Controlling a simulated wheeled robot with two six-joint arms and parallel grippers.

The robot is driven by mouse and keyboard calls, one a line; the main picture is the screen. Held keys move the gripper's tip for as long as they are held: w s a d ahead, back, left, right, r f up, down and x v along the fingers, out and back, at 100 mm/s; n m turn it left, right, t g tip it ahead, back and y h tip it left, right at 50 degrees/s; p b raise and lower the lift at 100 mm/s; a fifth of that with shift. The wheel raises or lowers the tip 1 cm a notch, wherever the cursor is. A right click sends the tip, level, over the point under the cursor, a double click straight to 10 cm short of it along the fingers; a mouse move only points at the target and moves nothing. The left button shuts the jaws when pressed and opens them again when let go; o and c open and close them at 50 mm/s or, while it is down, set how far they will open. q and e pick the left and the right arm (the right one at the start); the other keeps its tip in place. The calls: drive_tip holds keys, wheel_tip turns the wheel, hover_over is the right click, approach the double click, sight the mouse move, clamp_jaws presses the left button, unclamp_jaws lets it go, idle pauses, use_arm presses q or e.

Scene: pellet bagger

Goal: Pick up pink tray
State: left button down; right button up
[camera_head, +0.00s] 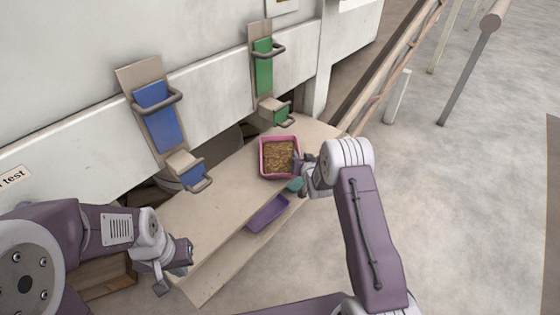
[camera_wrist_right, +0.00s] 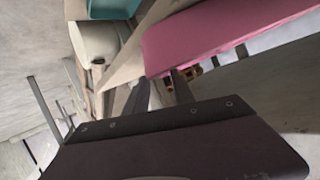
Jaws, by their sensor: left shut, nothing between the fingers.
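The pink tray (camera_head: 277,176) sits upright on the beige shelf below the green chute and holds brown pellets. Its pink side fills the upper right of the right wrist view (camera_wrist_right: 235,28). My right gripper (camera_head: 299,168) is at the tray's right side. In the right wrist view its two fingers (camera_wrist_right: 162,92) are apart, with the tray wall close beyond the tips. I see no tray wall between them, and contact is unclear. My left gripper (camera_head: 174,277) is shut and empty, near the shelf's front left end, away from the tray.
A purple tray (camera_head: 267,213) and a teal tray (camera_head: 295,185), partly hidden by my right gripper, are lower along the shelf's front. Blue (camera_head: 158,115) and green (camera_head: 263,68) chutes with handles hang on the machine wall. The left part of the shelf (camera_head: 215,205) is clear.

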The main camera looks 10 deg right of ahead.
sight(299, 152)
drive_tip(key=b+x, duration=0.1)
drive_tip(key=x, duration=0.4)
drive_tip(key=shift+w+d+b, duration=0.2)
drive_tip(key=shift+b, duration=0.15)
drive_tip(key=shift+r, duration=0.15)
clamp_jaws()
idle(0.9)
